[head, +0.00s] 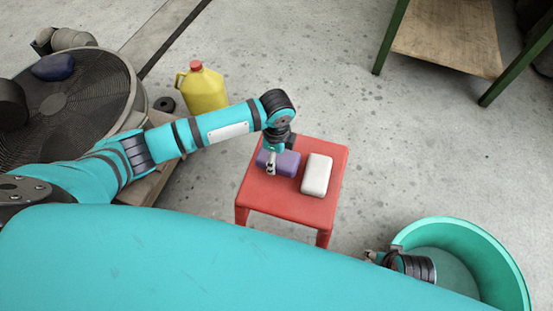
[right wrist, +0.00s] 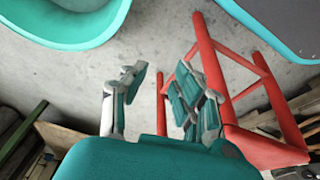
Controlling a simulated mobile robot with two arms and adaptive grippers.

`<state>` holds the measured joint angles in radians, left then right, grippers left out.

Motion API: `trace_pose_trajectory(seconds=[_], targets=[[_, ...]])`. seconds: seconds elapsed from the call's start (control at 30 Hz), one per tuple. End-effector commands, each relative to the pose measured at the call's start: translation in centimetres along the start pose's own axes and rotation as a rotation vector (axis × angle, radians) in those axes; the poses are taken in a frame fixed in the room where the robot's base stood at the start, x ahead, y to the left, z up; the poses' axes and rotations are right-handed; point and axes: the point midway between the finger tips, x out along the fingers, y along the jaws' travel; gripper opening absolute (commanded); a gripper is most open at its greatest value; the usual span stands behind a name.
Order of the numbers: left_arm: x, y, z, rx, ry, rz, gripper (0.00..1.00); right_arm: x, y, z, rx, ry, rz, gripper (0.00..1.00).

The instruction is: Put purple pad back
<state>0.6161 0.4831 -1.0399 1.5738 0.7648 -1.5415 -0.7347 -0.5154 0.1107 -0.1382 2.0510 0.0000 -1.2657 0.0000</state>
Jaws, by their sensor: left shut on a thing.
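The purple pad (head: 290,164) is at the top left of the red stool (head: 261,203) in the head view. My left gripper (head: 271,161) reaches it from above and is shut on it, hiding part of it. I cannot tell whether the pad rests on the seat or is slightly raised. A white pad (head: 317,174) lies just to its right on the stool. My right gripper (head: 373,256) is low at the right, beside the teal tub. In the right wrist view its fingers (right wrist: 160,82) are apart with nothing between them.
The teal tub (head: 513,275) stands on the floor at the lower right. A yellow jug (head: 205,92) stands behind my left arm, near a large round fan (head: 85,100). A green-legged wooden table (head: 447,38) is at the back right. Floor right of the stool is clear.

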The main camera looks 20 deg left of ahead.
Motion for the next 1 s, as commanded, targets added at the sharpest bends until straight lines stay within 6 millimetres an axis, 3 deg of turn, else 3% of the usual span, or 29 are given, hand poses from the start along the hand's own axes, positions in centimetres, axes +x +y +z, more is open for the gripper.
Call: trace_pose_trajectory(seconds=[0.17,0.53,0.57,0.7,0.73,1.0], targets=[[1.4,-0.1,0.0,-0.001,0.000,-0.004,0.35,-1.7,0.1,-0.4,0.001,0.009,0.002,0.29],[1.7,-0.1,0.0,-0.001,0.000,-0.003,0.35,-1.8,0.1,-0.4,0.001,0.008,0.002,0.29],[1.7,-0.1,0.0,-0.001,0.000,-0.003,0.68,-1.8,0.1,-0.4,0.002,0.008,0.002,0.29],[1.7,-0.1,0.0,-0.001,0.000,-0.003,0.86,-1.7,0.1,-0.4,0.002,0.008,0.002,0.29],[1.7,-0.1,0.0,-0.001,0.000,-0.003,0.90,-1.7,0.1,-0.4,0.002,0.008,0.002,0.29],[1.6,-0.1,0.0,-0.001,0.000,-0.004,0.90,-1.7,0.1,-0.5,0.002,0.008,0.002,0.29]])
